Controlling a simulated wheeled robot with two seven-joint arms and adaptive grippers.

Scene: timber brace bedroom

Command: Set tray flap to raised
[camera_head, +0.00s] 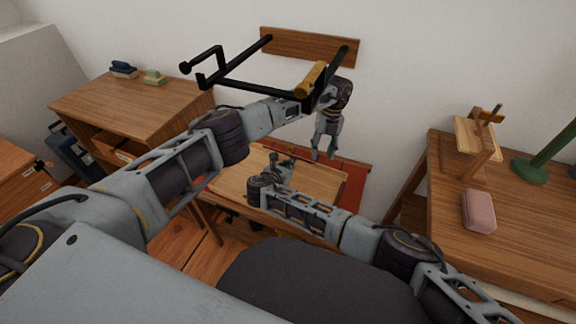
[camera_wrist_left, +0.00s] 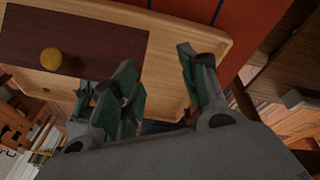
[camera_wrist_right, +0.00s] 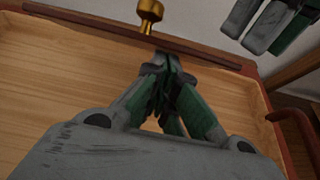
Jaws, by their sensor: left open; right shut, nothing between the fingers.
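A pale wooden tray (camera_head: 232,178) sits on the low desk in the middle of the head view. A dark brown flap (camera_wrist_left: 95,38) with a round brass knob (camera_wrist_left: 51,59) shows in the left wrist view. In the right wrist view the flap (camera_wrist_right: 90,28) appears as a thin dark strip, seen nearly edge-on, with the knob (camera_wrist_right: 150,12) beyond it. I cannot tell its exact angle. My right gripper (camera_wrist_right: 165,68) is shut and empty, its tips close to the strip; contact is unclear. My left gripper (camera_wrist_left: 160,82) is open and empty above the tray's edge.
A black wall frame (camera_head: 225,78) with a yellow handle (camera_head: 312,78) juts out above my left arm. The right desk (camera_head: 535,225) holds a pink box (camera_head: 479,211), a wooden stand (camera_head: 480,150) and a green lamp base (camera_head: 530,170). A wooden cabinet (camera_head: 130,105) stands left.

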